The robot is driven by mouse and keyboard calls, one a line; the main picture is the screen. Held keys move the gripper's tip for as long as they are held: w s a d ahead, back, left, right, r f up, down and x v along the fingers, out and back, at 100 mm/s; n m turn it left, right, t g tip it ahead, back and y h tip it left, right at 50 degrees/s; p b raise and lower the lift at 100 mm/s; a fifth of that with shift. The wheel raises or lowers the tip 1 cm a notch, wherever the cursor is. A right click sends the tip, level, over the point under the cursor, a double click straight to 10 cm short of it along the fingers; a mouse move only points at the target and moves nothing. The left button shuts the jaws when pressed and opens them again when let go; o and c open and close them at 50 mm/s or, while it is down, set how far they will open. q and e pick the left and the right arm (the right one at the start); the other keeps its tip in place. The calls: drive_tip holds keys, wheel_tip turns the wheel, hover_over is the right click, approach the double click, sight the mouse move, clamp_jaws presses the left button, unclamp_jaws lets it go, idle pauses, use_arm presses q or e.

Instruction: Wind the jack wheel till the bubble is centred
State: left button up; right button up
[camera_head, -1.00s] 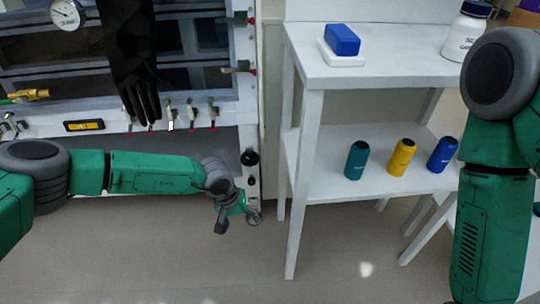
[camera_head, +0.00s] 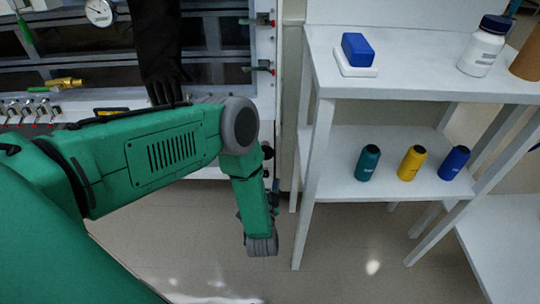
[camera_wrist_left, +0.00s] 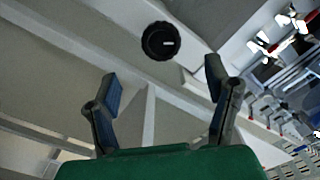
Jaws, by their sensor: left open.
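A black round wheel or knob with a pale mark (camera_wrist_left: 161,41) shows in the left wrist view, on a light post; I take it for the jack wheel, but cannot be sure. In the head view a dark round piece on the post (camera_head: 268,152) is partly covered by my arm. My left gripper (camera_wrist_left: 160,76) is open and empty, its fingers apart and pointing towards the knob without touching it. In the head view the gripper is mostly hidden by my forearm. A yellow bubble level (camera_head: 108,111) is largely covered by my arm; its bubble is unreadable.
A white shelf (camera_head: 415,91) stands to the right, with a blue block (camera_head: 357,49) and white jar (camera_head: 484,46) on top. Teal (camera_head: 368,162), yellow (camera_head: 411,163) and blue (camera_head: 455,162) bottles stand below. A black glove (camera_head: 157,45) hangs from the glovebox. Floor below is open.

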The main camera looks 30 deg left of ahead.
sight(265, 155)
use_arm(q)
drive_tip(key=b+x, duration=0.3)
drive_tip(key=x, duration=0.7)
drive_tip(key=shift+a, duration=0.15)
drive_tip(key=c, duration=1.2)
